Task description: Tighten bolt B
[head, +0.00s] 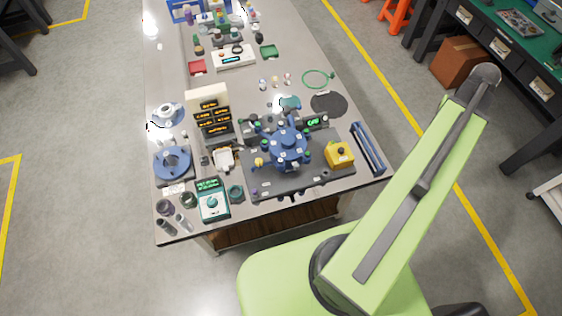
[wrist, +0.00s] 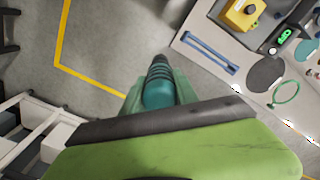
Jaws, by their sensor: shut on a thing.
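My gripper (wrist: 160,82) is shut on a teal and dark ribbed cylindrical tool (wrist: 159,88), seen in the wrist view. The tool is over the grey floor, apart from the table; its far end is hard to make out. My gripper does not show in the head view. A blue round flange fixture (head: 287,145) with several bolts around it stands on a dark plate (head: 262,184) on the table. The bolts are too small to tell which is bolt B.
A yellow box (head: 339,155) and a blue slotted rack (head: 368,149) are right of the fixture. A black disc (head: 329,104) and green ring (head: 317,79) lie behind. A teal meter (head: 213,200) is at front left. Open floor surrounds the table (head: 180,226).

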